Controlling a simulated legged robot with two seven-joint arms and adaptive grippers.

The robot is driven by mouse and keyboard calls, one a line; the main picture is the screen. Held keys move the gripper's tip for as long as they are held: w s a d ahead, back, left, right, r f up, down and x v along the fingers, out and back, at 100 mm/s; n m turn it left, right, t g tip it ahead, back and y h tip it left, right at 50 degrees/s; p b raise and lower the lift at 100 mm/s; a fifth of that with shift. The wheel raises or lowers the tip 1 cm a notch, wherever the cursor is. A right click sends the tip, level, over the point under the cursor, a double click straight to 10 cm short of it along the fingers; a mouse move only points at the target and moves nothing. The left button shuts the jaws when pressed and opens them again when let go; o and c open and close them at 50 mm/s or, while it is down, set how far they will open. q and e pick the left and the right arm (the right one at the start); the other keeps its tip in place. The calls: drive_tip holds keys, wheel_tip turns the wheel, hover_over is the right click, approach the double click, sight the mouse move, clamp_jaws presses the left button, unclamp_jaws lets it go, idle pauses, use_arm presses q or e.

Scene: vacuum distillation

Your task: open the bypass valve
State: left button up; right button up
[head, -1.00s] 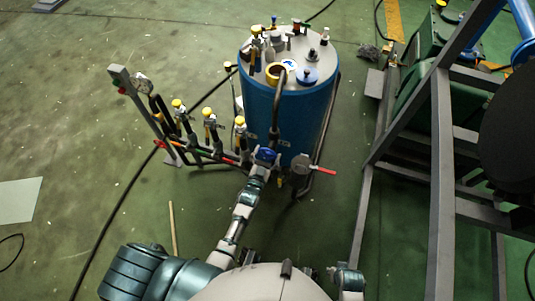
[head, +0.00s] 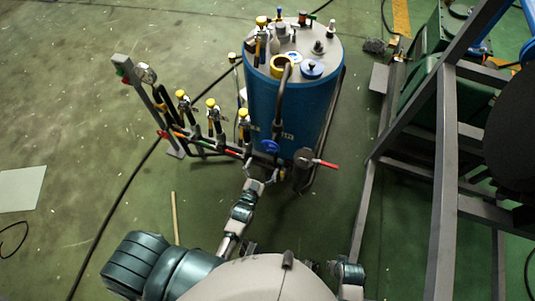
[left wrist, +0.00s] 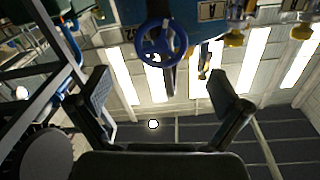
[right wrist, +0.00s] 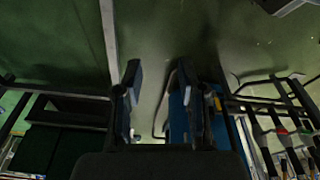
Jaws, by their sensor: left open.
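A blue handwheel valve (head: 270,146) sits on the pipe at the front of the blue tank; it also shows in the left wrist view (left wrist: 160,43). A second valve with a red lever (head: 326,164) is just right of it. Which one is the bypass valve is not marked. My left gripper (head: 262,177) is open and empty, just short of the wheel and apart from it. In the left wrist view the wheel lies beyond and above the gap between the fingers (left wrist: 160,90). My right gripper (right wrist: 158,85) is open and empty, away from the valves.
The blue tank (head: 285,110) has fittings on its lid. A pipe manifold with several yellow-capped valves (head: 212,108) stands to the left. A grey metal frame (head: 443,170) stands to the right. A black cable (head: 117,208) crosses the green floor; the left floor is largely clear.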

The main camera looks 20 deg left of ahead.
use_arm(q)
drive_tip(key=shift+s, duration=1.5)
drive_tip(key=shift+a, duration=0.1)
